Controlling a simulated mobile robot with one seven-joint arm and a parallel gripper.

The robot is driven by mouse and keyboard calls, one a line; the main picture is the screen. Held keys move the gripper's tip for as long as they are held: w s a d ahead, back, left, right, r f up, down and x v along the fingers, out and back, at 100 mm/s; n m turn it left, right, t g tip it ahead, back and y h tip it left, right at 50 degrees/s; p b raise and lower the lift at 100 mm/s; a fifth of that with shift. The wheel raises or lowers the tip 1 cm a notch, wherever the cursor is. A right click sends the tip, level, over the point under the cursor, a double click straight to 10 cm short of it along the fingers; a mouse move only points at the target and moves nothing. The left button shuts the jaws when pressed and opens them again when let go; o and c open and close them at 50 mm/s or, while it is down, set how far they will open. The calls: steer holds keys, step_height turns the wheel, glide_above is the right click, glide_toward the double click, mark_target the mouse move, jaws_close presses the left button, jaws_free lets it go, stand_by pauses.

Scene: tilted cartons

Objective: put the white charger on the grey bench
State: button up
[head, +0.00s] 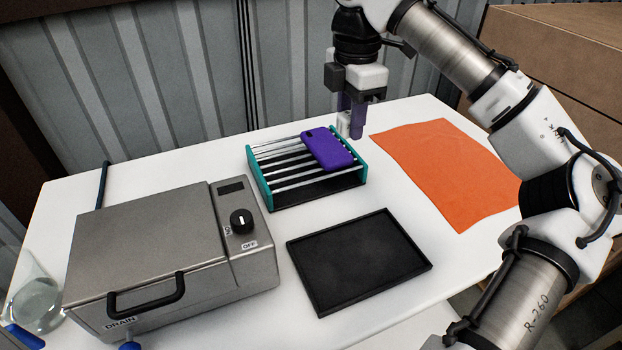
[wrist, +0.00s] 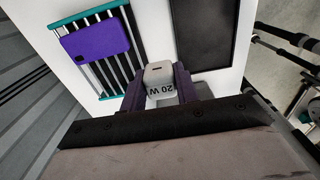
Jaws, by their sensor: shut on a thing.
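The white charger (head: 343,124) is a small block between the purple fingers of my gripper (head: 351,122). In the wrist view the charger (wrist: 159,74) shows a slot in its end and the marking "20 W", with a finger on each side. My gripper is shut on it near the back edge of the bench (head: 225,192), behind the rack's right end. The bench top looks pale, almost white. I cannot tell whether the charger touches it or hangs just above.
A teal-ended rack (head: 262,187) with metal bars holds a purple phone (head: 327,149). A black tray (head: 358,262) lies in front, and an orange cloth (head: 446,170) lies to the right. A metal drain box (head: 150,255) and a flask (head: 38,298) stand at left. A corrugated wall is behind.

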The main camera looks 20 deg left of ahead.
mark_target(342, 208)
steer(key=shift+w, duration=0.35)
steer(key=shift+w+a+f, duration=0.1)
steer(key=shift+w+f, duration=0.05)
steer(key=shift+f, duration=0.1)
step_height(342, 208, down, 19)
steer(key=shift+f, duration=0.2)
steer(key=o, duration=1.1)
steer(key=shift+f, duration=0.1)
steer(key=shift+c, duration=0.2)
